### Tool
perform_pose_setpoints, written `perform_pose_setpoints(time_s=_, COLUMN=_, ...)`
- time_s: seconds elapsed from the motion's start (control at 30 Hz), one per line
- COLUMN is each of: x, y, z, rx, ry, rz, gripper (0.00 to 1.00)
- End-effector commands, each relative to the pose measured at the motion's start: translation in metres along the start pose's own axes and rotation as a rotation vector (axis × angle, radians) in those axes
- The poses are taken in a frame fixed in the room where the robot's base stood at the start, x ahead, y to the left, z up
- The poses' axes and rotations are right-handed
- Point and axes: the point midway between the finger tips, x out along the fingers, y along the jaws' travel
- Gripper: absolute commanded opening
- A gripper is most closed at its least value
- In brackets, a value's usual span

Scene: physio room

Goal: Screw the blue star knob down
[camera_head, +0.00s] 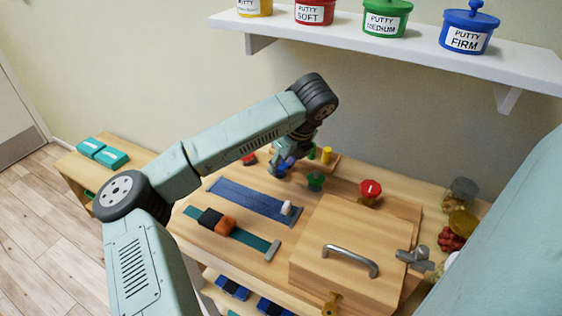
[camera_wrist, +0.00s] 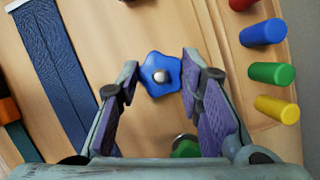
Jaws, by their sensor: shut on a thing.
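The blue star knob (camera_wrist: 160,74) has rounded lobes and a pale metal stud end in its middle. In the wrist view it sits between the two purple-padded fingertips of my gripper (camera_wrist: 159,66), which are shut on its sides. In the head view my gripper (camera_head: 280,170) points down at the back of the wooden board, and the arm hides most of the knob there. How far down the knob sits on its stud cannot be told.
A green knob (camera_head: 316,180) stands just right of my gripper, a red knob (camera_head: 370,189) farther right. Blue (camera_wrist: 264,32), green (camera_wrist: 271,73) and yellow (camera_wrist: 277,108) pegs stand close by. A blue strap (camera_head: 250,200) lies in front; a wooden box (camera_head: 325,225) stands right.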

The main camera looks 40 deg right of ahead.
Motion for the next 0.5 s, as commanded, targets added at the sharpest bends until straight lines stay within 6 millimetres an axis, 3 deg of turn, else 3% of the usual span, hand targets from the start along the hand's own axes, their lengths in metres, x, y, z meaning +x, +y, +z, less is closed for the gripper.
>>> perform_pose_setpoints(time_s=0.27, x=0.0039, y=0.0014, z=-0.0008, rx=0.064, ry=-0.002, rz=-0.026, gripper=0.06)
perform_pose_setpoints(time_s=0.5, x=0.0069, y=0.0024, z=-0.0012, rx=0.22, ry=-0.006, rz=-0.092, gripper=0.06)
